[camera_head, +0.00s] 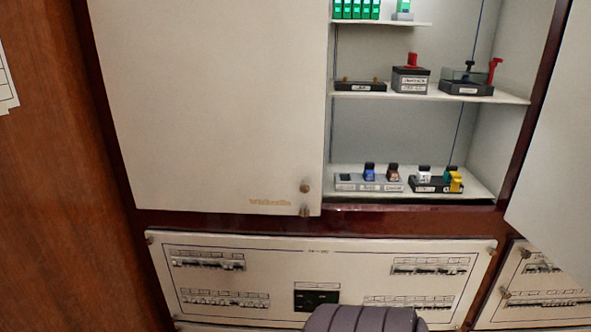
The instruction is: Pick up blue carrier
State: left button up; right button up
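The blue carrier appears to be the small dark-blue piece (370,173) on the bottom shelf of the open cabinet. It stands upright in a grey labelled holder (347,183), with a brown piece (393,173) to its right in the same row. It is small in this view, so its details are hard to make out. Neither of my grippers is in view.
A closed white door panel (220,110) covers the left. A breaker panel (320,265) lies below.

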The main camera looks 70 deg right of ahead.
aim_at(368, 172)
jog(key=z, duration=2.7)
